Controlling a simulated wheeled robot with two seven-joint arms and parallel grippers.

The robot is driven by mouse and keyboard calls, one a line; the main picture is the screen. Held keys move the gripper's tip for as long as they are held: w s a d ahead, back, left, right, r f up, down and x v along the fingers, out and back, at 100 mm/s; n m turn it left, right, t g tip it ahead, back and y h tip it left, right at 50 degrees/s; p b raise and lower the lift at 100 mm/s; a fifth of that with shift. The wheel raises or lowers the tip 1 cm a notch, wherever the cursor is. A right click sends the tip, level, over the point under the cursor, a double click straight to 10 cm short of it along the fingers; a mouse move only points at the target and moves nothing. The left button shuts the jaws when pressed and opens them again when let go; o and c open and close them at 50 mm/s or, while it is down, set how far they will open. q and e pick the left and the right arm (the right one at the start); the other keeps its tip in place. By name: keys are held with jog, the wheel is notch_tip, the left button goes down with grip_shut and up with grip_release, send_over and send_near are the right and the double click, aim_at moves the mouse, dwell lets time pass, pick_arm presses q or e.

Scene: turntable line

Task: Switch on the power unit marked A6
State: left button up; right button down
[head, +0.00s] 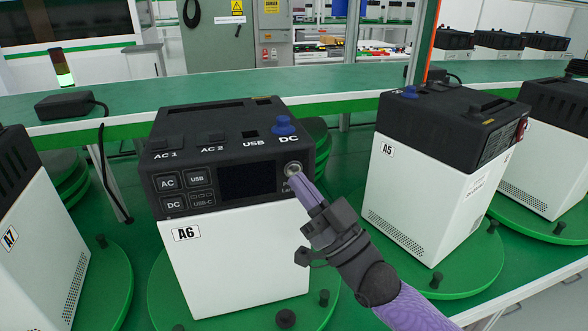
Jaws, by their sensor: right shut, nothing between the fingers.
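The power unit marked A6 (240,264) stands on a green turntable (166,287) in the middle of the head view. It has a white body and a black top. Its front panel carries a dark screen (248,180), AC, USB, DC and USB-C buttons (184,191), and a round silver-ringed button (293,169) at the right. My right gripper (304,189) is shut and empty, its purple fingertips just below that round button. I cannot tell whether they touch it. The fingers hide part of the label under the button. My left gripper is not in view.
Power unit A5 (409,205) stands on its own turntable to the right, and unit A7 (31,254) is at the left edge. Short black posts (323,298) stick up from the turntables. A black adapter (66,106) with a hanging cable lies on the green shelf behind.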

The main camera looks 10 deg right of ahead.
dwell(0.7)
jog(key=shift+w, duration=0.45)
jog(key=shift+w+b, duration=0.3)
jog(key=shift+b, duration=0.05)
dwell(0.3)
jog(key=shift+s, duration=0.1)
jog(key=shift+s+r+p, duration=0.1)
jog(key=shift+s+p, duration=0.35)
jog(key=shift+p, duration=0.1)
jog(key=shift+s, duration=0.2)
